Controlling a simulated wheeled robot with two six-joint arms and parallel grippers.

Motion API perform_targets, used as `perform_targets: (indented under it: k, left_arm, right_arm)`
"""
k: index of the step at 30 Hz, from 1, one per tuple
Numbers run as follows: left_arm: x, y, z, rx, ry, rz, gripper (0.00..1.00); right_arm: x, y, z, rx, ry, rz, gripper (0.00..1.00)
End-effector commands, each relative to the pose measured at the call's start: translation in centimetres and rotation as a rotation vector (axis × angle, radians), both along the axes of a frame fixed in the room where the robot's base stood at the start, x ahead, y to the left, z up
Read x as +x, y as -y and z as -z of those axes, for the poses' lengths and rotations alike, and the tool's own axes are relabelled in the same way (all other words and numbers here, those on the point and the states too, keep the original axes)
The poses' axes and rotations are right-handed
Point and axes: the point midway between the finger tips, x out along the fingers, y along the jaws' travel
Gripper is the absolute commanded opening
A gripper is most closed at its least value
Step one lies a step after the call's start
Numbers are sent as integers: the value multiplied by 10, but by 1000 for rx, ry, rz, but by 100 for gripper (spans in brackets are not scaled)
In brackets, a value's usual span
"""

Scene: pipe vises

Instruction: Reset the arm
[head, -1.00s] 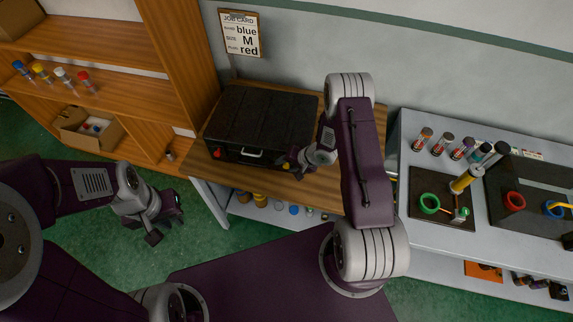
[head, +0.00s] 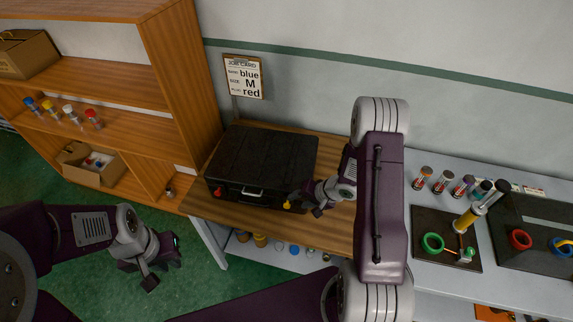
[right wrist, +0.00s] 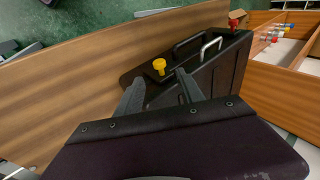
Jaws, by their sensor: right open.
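My right gripper (head: 303,203) is open and empty. It hangs at the front right corner of the closed black case (head: 262,160), by the yellow knob (head: 287,205). In the right wrist view its two fingers (right wrist: 160,88) are apart, with the yellow knob (right wrist: 159,64) beyond their tips, seemingly not touched. My left gripper (head: 160,268) is over the green floor at lower left, away from everything; its jaw gap is not clear.
The case stands on a wooden bench top (head: 270,225) with a job card (head: 243,77) above. A shelf (head: 100,120) is at left. At right, a grey bench (head: 440,180) holds several cylinders, a green ring (head: 433,243) and a red ring (head: 520,239). The floor at lower left is free.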

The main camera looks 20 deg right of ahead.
Motion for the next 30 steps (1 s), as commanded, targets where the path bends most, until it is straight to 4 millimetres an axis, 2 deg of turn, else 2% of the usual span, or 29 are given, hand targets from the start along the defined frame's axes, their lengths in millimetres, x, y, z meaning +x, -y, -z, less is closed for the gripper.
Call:
perform_targets:
  k: [4,6,8,12,15,17,20,24,27,30]
  left_arm:
    - [0,0,0,0,0,0,18]
    - [0,0,8,0,0,0,18]
    - [0,0,26,0,0,0,18]
    - [0,0,77,0,0,0,18]
    - [0,0,107,0,-1,0,18]
    - [0,0,122,0,-1,0,18]
    - [0,0,140,0,0,0,18]
    - [0,0,134,0,0,0,18]
    - [0,0,133,0,0,0,18]
    - [0,0,133,0,0,0,18]
  right_arm:
    - [0,0,0,0,0,-1,45]
    - [2,-5,7,-1,4,-16,45]
    - [15,-15,8,-19,47,-53,45]
    - [51,-49,-25,-82,213,-97,45]
    - [53,-52,-44,-215,272,-60,45]
    - [39,-47,-48,-316,271,-52,45]
    - [-10,-35,-41,-464,165,-81,45]
    - [-92,-29,-23,-523,-90,-224,45]
    - [-134,-35,-10,-508,-222,-360,45]
    - [-149,-38,-8,-512,-260,-480,45]
